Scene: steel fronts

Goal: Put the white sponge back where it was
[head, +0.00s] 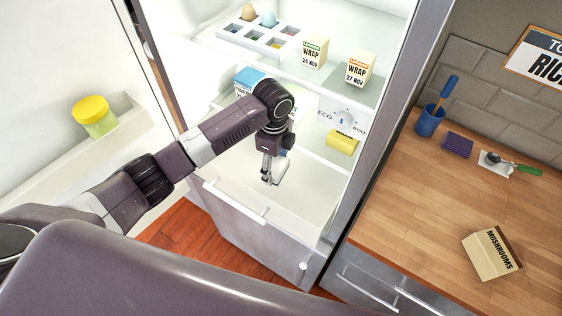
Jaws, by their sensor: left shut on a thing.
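My left gripper (271,180) reaches in from the left and points down over the open drawer (310,212) at the bottom of the fridge. It is shut on a small pale thing (280,170), apparently the white sponge; the fingers and wrist hide part of it, so its shape is hard to make out. It is held above the drawer floor. My right gripper is not in view.
Shelves hold an egg tray (258,38), two wrap boxes (314,51) and a yellow item (342,140). The wooden counter (415,215) holds a purple pad (457,145) and a mushrooms box (491,254).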

